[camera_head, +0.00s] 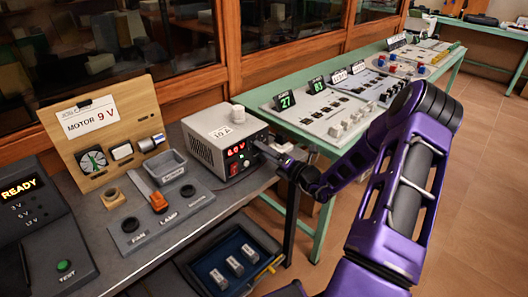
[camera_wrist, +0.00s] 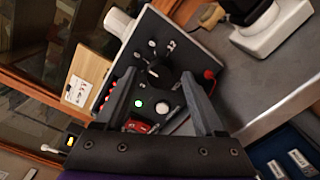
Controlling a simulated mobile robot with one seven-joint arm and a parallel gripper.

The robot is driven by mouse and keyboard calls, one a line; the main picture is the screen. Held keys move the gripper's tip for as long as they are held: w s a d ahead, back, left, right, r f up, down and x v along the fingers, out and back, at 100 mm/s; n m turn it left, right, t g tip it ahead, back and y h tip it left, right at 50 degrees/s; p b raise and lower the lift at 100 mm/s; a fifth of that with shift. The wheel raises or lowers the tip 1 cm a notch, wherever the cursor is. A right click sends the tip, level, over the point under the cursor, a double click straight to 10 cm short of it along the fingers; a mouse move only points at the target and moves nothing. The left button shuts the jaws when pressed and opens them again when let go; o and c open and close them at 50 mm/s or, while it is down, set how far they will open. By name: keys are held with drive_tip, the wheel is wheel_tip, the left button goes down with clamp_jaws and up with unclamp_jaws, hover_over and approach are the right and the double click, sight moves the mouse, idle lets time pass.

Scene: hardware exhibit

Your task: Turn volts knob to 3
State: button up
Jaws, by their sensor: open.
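The power supply (camera_head: 222,150) is a grey box on the bench with a dark front panel. Its red display (camera_head: 236,149) appears to read 6.0 V. In the wrist view a black knob (camera_wrist: 158,74) with a white pointer mark and small markings around it sits on the panel. My gripper (camera_wrist: 158,77) is open, with one finger on each side of this knob; I cannot tell whether they touch it. In the head view my gripper (camera_head: 264,150) is at the right of the panel and hides the knob.
A green light (camera_wrist: 140,103) and a pale round button (camera_wrist: 162,107) are on the panel. A grey tray (camera_head: 166,166) and a board with an orange-handled switch (camera_head: 158,203) lie left of the supply. A green table (camera_head: 318,140) with panels stands behind my arm.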

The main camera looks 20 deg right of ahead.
drive_tip(key=shift+w+a, duration=0.15)
drive_tip(key=shift+w, duration=0.15)
clamp_jaws()
